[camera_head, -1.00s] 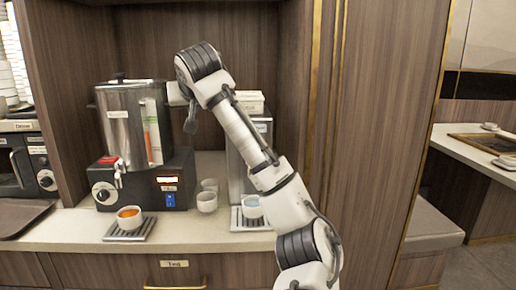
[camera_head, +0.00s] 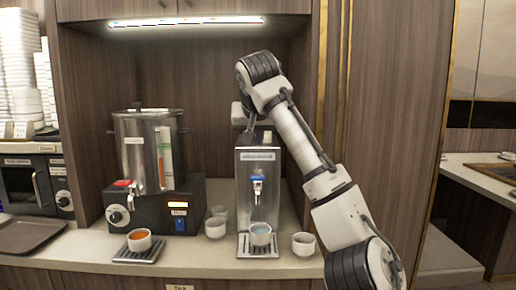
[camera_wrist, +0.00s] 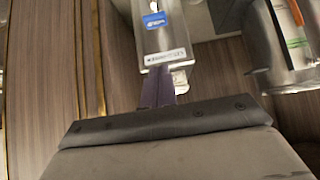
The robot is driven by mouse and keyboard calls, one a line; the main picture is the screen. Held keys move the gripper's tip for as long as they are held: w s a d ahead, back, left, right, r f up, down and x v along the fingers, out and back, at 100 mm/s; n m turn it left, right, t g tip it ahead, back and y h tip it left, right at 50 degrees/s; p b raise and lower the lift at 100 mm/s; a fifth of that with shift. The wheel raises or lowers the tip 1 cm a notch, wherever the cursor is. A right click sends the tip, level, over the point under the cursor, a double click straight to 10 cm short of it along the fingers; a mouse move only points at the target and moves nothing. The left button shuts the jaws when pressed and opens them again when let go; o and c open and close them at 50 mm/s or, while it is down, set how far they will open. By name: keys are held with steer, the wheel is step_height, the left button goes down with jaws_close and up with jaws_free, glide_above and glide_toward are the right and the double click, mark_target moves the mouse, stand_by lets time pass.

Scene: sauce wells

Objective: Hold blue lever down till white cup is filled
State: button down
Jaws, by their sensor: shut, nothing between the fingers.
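The metal dispenser (camera_head: 257,205) stands right of the tea urn. Its tap (camera_head: 257,190) sits below a blue patch (camera_head: 258,178); which part is the blue lever is too small to tell. The patch reads as a blue label (camera_wrist: 155,20) in the upside-down wrist view. The white cup (camera_head: 260,235) stands upright on the drip tray under the tap, with pale blue liquid inside; its level is unclear. My gripper's dark purple fingers (camera_wrist: 158,90) are shut and empty near the dispenser's top, apart from the tap. In the head view the fingertips are not clear.
An urn (camera_head: 145,145) stands left, with a cup of orange tea (camera_head: 139,240) before it. Empty-looking cups (camera_head: 215,228) (camera_head: 303,243) flank the drip tray (camera_head: 243,246).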

steer(key=p, duration=0.2)
glide_above(258, 178)
step_height(258, 178, down, 6)
steer(key=shift+f, duration=0.1)
step_height(258, 178, down, 2)
steer(key=shift+f, duration=0.25)
steer(key=shift+s+f, duration=0.1)
steer(key=shift+f, duration=0.55)
steer(key=shift+f, duration=0.1)
